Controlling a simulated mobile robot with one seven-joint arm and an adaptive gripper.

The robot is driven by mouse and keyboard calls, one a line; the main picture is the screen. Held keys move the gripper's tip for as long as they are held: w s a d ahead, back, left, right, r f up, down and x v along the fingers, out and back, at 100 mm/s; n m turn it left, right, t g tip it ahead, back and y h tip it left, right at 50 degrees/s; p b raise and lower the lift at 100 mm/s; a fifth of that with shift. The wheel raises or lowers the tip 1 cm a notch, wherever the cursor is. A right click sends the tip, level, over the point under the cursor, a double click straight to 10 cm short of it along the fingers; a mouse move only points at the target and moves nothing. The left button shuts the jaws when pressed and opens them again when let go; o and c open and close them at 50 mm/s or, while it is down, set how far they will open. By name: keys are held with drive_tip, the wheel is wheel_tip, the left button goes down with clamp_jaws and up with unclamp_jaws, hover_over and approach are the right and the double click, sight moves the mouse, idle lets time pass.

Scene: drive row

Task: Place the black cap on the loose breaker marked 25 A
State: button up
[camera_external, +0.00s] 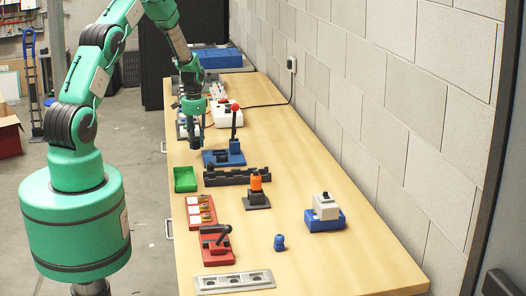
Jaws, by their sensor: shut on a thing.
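My gripper (193,137) points down over the far left part of the bench, left of a lever with a red ball. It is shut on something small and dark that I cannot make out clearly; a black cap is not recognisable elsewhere. A pale grey breaker-like block (326,205) sits on a blue base (325,223) at the right of the bench. More pale device shapes (182,130) are partly hidden behind my gripper. No rating marks are legible, so I cannot tell which breaker is marked 25 A.
On the wooden bench (300,265) stand a red-ball lever (234,122) on a blue base, a green tray (185,179), a dark rail (232,177), an orange-topped device (256,182), red fixtures (216,250), a blue knob (280,243) and a grey plate (235,282). A block wall borders the right.

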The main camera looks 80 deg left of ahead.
drive_tip(key=w+d+r+m, duration=0.2)
drive_tip(key=w+d+m, duration=0.1)
drive_tip(key=w+d, duration=0.55)
drive_tip(key=w+d+r+m+b, duration=0.1)
drive_tip(key=w+d+r+m, duration=0.3)
drive_tip(key=d, duration=0.7)
drive_tip(key=w+d+r+m, duration=0.1)
drive_tip(key=w+d, duration=0.6)
drive_tip(key=d, duration=0.3)
drive_tip(key=d+r+m, duration=0.2)
drive_tip(key=d+m, duration=0.2)
drive_tip(key=d, duration=1.3)
drive_tip(key=w+d+r+m+b, duration=0.1)
drive_tip(key=d+r+m, duration=0.2)
drive_tip(key=d, duration=1.4)
drive_tip(key=shift+r+m, duration=0.2)
drive_tip(key=shift+m, duration=0.9)
drive_tip(key=shift+w, duration=0.2)
hover_over(326, 192)
drive_tip(key=shift+d+f, duration=0.15)
drive_tip(key=shift+f, duration=0.6)
